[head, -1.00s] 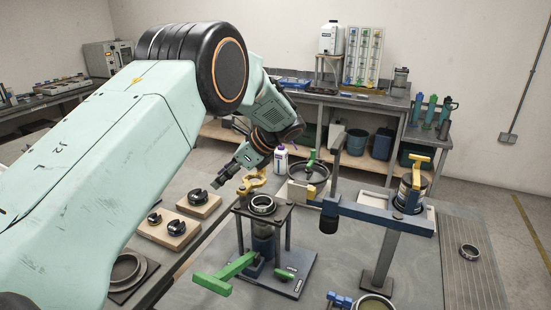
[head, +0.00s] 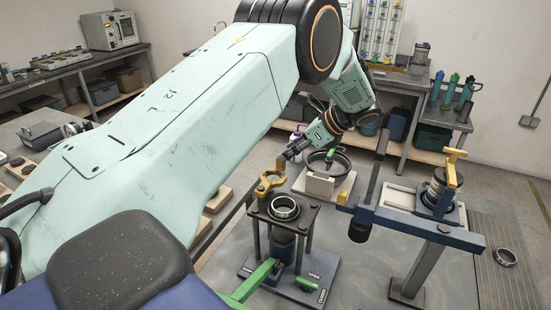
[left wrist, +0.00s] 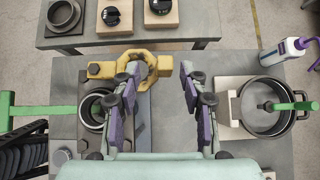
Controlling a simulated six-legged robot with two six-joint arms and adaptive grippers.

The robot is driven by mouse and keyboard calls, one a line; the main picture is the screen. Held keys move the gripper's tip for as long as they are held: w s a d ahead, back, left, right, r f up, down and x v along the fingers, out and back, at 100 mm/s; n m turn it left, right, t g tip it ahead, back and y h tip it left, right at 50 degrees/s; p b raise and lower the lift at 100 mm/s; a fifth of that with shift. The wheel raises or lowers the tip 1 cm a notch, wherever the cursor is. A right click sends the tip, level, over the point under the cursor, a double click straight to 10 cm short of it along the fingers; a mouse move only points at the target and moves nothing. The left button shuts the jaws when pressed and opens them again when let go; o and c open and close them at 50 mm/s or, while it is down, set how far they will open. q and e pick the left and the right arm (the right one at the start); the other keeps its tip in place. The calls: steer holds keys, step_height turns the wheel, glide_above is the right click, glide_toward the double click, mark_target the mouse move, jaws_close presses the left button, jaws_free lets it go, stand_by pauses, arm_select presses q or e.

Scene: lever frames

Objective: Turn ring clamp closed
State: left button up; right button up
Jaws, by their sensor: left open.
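The yellow ring clamp (head: 271,183) stands at the back left of a small dark press stand. In the left wrist view the ring clamp (left wrist: 151,66) shows as a ring with a block on its left. A silver ring (head: 284,208) lies on the stand's top plate. My left gripper (head: 290,156) is just behind and above the clamp. In the left wrist view my left gripper (left wrist: 160,78) is open, its left finger overlapping the clamp's ring; I cannot tell whether they touch. The base carries OPEN and CLOSED labels. My right gripper is not in view.
A dark pot (head: 328,164) stands behind the stand, beside a white bottle (left wrist: 287,50). A blue fixture (head: 420,232) stands to the right. A loose ring (head: 505,257) lies far right.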

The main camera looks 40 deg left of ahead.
mark_target(272, 175)
arm_select(q)
steer(key=x, duration=0.2)
steer(key=p+x, duration=0.1)
steer(key=x, duration=0.2)
steer(key=shift+w+d, duration=0.1)
steer(key=shift+w, duration=0.1)
steer(key=shift+w+a+f, duration=0.1)
steer(key=shift+a+f, duration=0.15)
steer(key=shift+f, duration=0.05)
steer(key=shift+d+r, duration=0.15)
steer(key=shift+d, duration=0.1)
steer(key=c, duration=0.6)
jaws_close()
steer(key=shift+a, duration=0.1)
